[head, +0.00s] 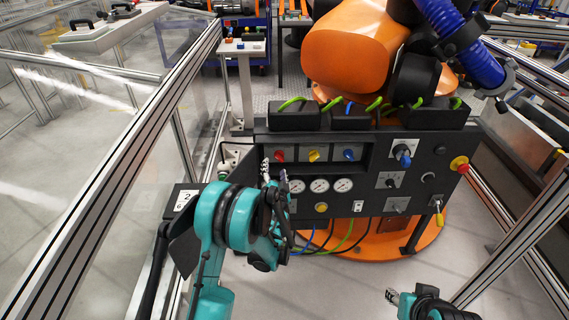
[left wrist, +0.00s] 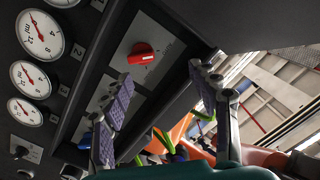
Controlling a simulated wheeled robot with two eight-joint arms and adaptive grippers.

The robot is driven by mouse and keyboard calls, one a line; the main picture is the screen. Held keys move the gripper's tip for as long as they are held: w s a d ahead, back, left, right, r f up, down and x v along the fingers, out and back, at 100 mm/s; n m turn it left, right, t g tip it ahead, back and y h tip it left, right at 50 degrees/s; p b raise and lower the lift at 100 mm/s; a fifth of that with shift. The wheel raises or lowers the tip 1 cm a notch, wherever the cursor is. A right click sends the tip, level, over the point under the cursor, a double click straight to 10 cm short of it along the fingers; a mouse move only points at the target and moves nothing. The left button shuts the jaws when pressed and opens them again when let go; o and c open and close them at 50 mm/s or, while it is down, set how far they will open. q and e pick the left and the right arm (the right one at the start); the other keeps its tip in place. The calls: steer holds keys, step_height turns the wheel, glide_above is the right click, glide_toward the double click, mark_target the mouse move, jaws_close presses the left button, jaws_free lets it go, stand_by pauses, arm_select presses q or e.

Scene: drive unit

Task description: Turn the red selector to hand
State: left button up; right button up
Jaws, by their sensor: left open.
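The red selector (head: 278,155) is the leftmost of three coloured knobs on the drive unit's black front panel (head: 420,170).
A yellow selector (head: 313,155) and a blue selector (head: 349,154) sit right of the red one. Several gauges (head: 319,185) lie below. A red emergency button (head: 459,163) is at the panel's right. A rail fence (head: 120,180) runs along the left.

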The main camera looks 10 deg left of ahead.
mark_target(279, 160)
arm_select(q)
steer(key=shift+m+t, duration=0.3)
steer(key=shift+m, duration=0.2)
steer(key=w+f, duration=0.1)
steer(key=w, duration=0.1)
steer(key=w+f+b, duration=0.1)
steer(key=w, duration=0.2)
steer(key=w+f+b, duration=0.1)
steer(key=w, duration=0.2)
steer(key=shift+w+a, duration=0.2)
steer(key=shift+a, duration=0.2)
steer(key=c, duration=1.2)
